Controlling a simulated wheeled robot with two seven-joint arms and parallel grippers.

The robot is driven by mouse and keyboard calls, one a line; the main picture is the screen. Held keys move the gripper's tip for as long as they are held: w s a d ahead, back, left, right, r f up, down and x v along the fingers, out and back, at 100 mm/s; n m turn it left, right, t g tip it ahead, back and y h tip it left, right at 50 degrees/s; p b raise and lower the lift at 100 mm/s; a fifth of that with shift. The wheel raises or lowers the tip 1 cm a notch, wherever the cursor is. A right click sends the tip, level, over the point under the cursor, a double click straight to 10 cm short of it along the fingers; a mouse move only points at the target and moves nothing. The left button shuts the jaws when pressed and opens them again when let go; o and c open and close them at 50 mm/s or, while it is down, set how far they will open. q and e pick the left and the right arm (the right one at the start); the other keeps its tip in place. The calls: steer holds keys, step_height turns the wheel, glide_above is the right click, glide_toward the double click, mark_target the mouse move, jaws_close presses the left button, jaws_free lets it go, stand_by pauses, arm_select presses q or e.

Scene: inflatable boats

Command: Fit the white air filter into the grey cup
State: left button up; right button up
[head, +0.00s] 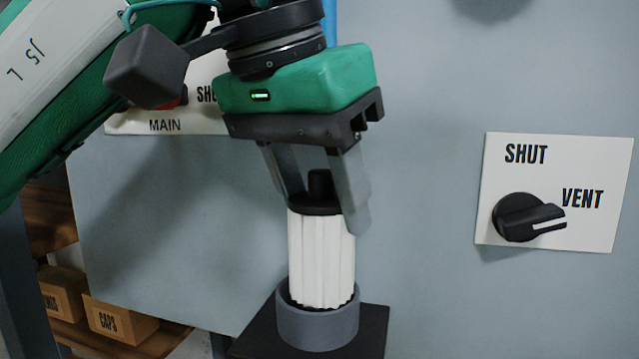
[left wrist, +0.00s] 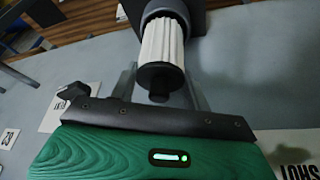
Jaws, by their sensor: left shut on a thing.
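The white air filter (head: 321,258) is a pleated cylinder with a black cap and knob on top. It stands upright, with its lower end inside the rim of the grey cup (head: 318,328). The cup sits on a dark square plate. My left gripper (head: 325,210) comes down from above, its fingers on either side of the filter's black top. It is shut on the filter. In the left wrist view the filter (left wrist: 162,42) runs from between the fingers (left wrist: 160,88) into the cup (left wrist: 168,8). How deep the filter sits is hidden by the cup wall. My right gripper is not in view.
A panel with a black knob (head: 522,217), marked SHUT and VENT, is on the grey wall at right. A MAIN panel (head: 140,122) is partly behind my left arm. Cardboard boxes (head: 118,320) sit on a wooden shelf at lower left.

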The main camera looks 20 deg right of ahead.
arm_select(q)
steer(key=shift+f, duration=0.35)
steer(key=shift+a+f, duration=0.25)
steer(key=shift+f, duration=0.1)
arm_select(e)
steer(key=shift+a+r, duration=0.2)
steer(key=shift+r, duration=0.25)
arm_select(q)
steer(key=shift+d+f, duration=0.1)
steer(key=shift+f, duration=0.25)
steer(key=o, duration=1)
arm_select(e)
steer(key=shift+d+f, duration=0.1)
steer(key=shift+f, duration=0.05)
